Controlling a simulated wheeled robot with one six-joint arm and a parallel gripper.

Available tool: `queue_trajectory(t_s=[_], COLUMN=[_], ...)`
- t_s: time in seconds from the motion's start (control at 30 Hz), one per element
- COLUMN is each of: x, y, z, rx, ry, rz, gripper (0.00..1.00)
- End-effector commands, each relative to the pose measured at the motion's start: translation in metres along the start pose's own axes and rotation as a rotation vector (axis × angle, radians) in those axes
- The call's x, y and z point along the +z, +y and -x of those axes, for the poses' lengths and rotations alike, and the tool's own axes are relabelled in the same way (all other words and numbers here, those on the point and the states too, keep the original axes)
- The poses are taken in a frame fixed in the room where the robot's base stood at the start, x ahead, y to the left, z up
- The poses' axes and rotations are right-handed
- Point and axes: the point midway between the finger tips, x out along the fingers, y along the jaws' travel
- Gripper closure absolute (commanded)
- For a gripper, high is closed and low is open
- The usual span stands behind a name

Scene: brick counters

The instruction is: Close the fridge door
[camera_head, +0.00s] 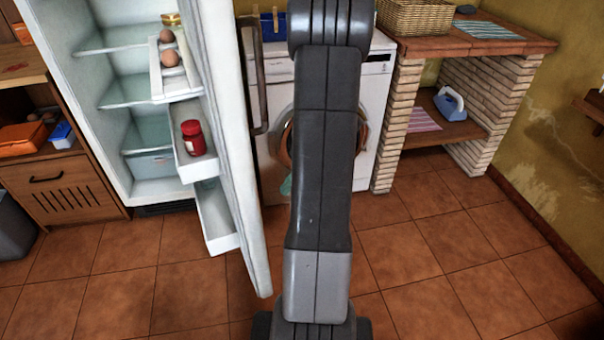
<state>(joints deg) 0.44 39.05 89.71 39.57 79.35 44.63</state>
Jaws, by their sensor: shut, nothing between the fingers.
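The white fridge (62,38) stands open at the left, with glass shelves and a drawer visible inside. Its door (235,150) is swung wide open toward me, seen nearly edge-on. A dark handle (262,80) shows on the door's outer side, to the right. My arm rises through the middle of the view, just right of the door. A gap shows between door and arm. My gripper is outside the view.
A white washing machine (375,85) stands behind my arm. Right of it is a brick counter (470,42) with a wicker basket (416,16) on top and an iron (450,103) on its lower shelf. A wooden cabinet (60,185) stands left of the fridge. Tiled floor is clear at front left and right.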

Motion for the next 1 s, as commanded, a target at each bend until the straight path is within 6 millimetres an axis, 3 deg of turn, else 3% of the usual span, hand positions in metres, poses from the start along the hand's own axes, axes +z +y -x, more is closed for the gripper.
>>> queue_trajectory(t_s=[0.07, 0.3, 1.0], x=[-0.001, 0.023, 0.036], y=[0.0, 0.0, 0.0], z=[-0.019, -0.039, -0.049], rx=[0.003, 0.0, -0.004], ry=[-0.001, 0.001, 0.001], rz=[0.0, 0.002, -0.004], gripper=[1.0, 1.0, 1.0])
